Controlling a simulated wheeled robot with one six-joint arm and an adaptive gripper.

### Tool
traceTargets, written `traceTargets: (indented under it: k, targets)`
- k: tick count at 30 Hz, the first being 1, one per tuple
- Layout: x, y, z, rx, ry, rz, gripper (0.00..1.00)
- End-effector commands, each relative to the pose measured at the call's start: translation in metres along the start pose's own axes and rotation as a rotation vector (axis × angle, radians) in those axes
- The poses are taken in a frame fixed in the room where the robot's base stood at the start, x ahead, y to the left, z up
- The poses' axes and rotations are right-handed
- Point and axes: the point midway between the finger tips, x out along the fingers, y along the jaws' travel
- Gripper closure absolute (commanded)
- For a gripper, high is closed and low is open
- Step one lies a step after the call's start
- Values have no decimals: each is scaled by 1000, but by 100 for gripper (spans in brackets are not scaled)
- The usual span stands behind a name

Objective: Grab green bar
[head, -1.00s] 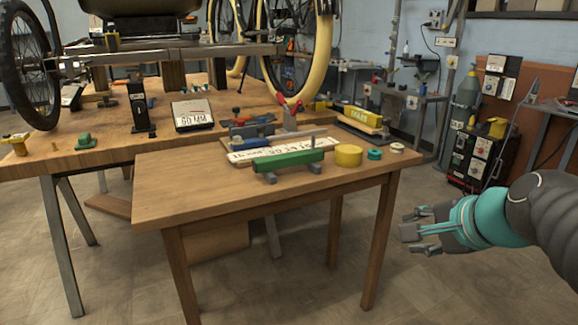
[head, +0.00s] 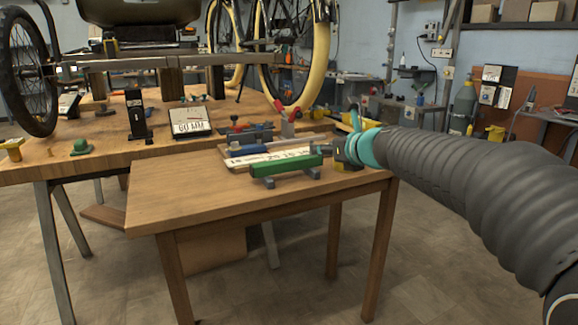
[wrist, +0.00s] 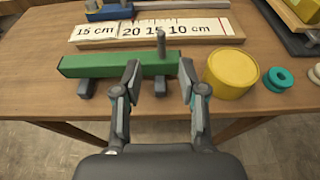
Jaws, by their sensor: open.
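The green bar (head: 286,166) lies across grey supports on the small wooden table, left of my gripper. In the wrist view the green bar (wrist: 118,64) runs left to right just beyond the fingertips. My gripper (wrist: 159,72) is open and empty, with its two fingers pointing at the bar's right part. In the head view my gripper (head: 338,150) is at the bar's right end, partly hidden by my arm. I cannot tell whether a finger touches the bar.
A measuring board (wrist: 160,29) lies behind the bar. A grey upright pin (wrist: 161,46) shows at the bar. The table's left front (head: 190,200) is clear.

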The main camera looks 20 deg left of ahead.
Motion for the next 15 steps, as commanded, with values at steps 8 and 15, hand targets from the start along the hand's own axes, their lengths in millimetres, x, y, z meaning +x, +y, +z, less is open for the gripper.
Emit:
traceTargets:
  k: [8, 15]
  targets:
    - [29, 0, 0, -1, 0, 1, 59]
    - [49, -2, 2, -2, 1, 1, 59]
